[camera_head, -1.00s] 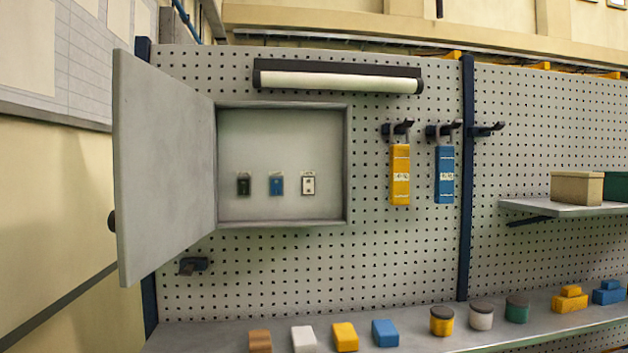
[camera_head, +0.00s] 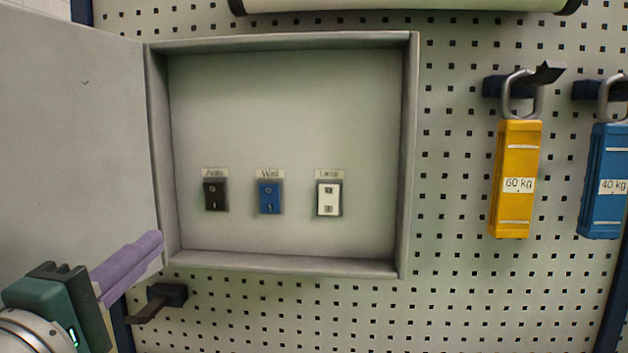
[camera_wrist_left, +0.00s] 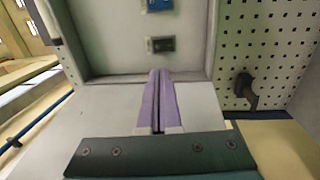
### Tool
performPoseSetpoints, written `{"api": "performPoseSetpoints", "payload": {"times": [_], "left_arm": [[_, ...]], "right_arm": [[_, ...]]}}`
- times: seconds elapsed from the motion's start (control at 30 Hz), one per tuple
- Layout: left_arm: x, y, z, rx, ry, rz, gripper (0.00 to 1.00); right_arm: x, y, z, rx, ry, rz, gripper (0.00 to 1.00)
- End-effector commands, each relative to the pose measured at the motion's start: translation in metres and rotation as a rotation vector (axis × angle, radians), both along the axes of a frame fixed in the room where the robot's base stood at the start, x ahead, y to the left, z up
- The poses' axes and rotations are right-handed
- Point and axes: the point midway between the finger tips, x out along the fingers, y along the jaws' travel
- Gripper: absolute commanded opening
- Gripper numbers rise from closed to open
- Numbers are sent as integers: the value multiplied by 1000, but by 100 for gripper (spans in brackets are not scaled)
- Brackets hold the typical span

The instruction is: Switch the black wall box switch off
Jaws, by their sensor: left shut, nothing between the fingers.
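The black switch (camera_head: 215,194) is at the left of a row of three on the back wall of the open wall box (camera_head: 411,160). Its small label is blurred, and I cannot tell its on or off position. It also shows in the left wrist view (camera_wrist_left: 161,44), beyond the fingertips. My left gripper (camera_head: 156,240) has purple fingers shut with nothing between them. It is at the lower left corner of the box, below and left of the black switch and apart from it. The fingers also show in the left wrist view (camera_wrist_left: 160,76). My right gripper is not in view.
A blue switch (camera_head: 269,197) and a white switch (camera_head: 329,198) sit right of the black one. The box door (camera_head: 70,130) stands open at the left. A dark hook (camera_head: 160,300) projects below the box. Yellow (camera_head: 516,180) and blue (camera_head: 606,180) weights hang at the right.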

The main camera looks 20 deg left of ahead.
Motion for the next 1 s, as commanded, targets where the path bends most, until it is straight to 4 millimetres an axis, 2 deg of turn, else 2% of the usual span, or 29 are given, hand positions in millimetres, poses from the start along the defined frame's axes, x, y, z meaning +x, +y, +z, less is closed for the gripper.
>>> {"api": "performPoseSetpoints", "payload": {"times": [0.37,0.53,0.67,1.0], "left_arm": [[0,2,3,-14,-18,5,0],[9,4,4,-13,-19,5,0],[29,9,8,-11,-21,5,0],[98,26,19,-11,-19,5,0]], "right_arm": [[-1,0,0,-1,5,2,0],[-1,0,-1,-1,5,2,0],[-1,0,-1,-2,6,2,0],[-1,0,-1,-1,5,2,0]]}}
